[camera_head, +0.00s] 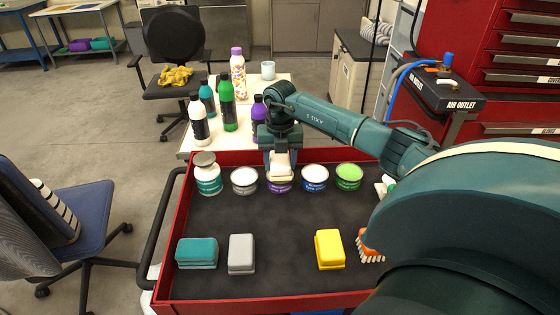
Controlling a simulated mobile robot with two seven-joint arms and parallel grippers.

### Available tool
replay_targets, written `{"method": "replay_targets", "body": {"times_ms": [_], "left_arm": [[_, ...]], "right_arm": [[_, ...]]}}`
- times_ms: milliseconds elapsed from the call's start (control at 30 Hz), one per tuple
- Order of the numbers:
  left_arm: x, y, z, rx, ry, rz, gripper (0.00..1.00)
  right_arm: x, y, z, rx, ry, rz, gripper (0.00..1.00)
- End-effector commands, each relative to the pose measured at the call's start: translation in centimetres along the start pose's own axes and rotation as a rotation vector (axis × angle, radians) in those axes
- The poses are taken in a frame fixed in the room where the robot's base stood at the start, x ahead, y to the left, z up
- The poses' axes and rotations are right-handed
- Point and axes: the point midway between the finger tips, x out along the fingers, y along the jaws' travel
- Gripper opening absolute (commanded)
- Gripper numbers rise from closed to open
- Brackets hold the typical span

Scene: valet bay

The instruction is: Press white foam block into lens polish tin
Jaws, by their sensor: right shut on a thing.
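My right gripper (281,153) is over the back row of the red tray and points down. It is shut on the white foam block (281,173). The block is right above or at the mouth of the purple-labelled tin (280,187) and hides most of its opening; I cannot tell whether they touch. Other tins in the row are teal (209,184), pale grey (244,181), blue (315,178) and green (348,177). The labels are too small to tell which is lens polish. My left gripper is not in view.
Teal (197,252), grey (241,254) and yellow (330,249) blocks and an orange brush (370,247) lie at the tray's front. The tray's (270,304) dark middle is clear. Bottles, including a green one (228,105), stand behind. My right arm covers the right side.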

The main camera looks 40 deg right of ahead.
Motion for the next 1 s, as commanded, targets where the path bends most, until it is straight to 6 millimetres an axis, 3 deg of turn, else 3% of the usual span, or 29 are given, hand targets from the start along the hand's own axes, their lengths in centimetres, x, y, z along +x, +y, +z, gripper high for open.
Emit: {"method": "replay_targets", "body": {"times_ms": [600,1000], "left_arm": [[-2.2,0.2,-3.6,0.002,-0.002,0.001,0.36],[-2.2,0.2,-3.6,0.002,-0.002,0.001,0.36]], "right_arm": [[-5.3,0.0,0.0,0.000,-0.001,0.002,0.34],[-5.3,0.0,0.0,0.000,-0.001,0.002,0.34]]}}
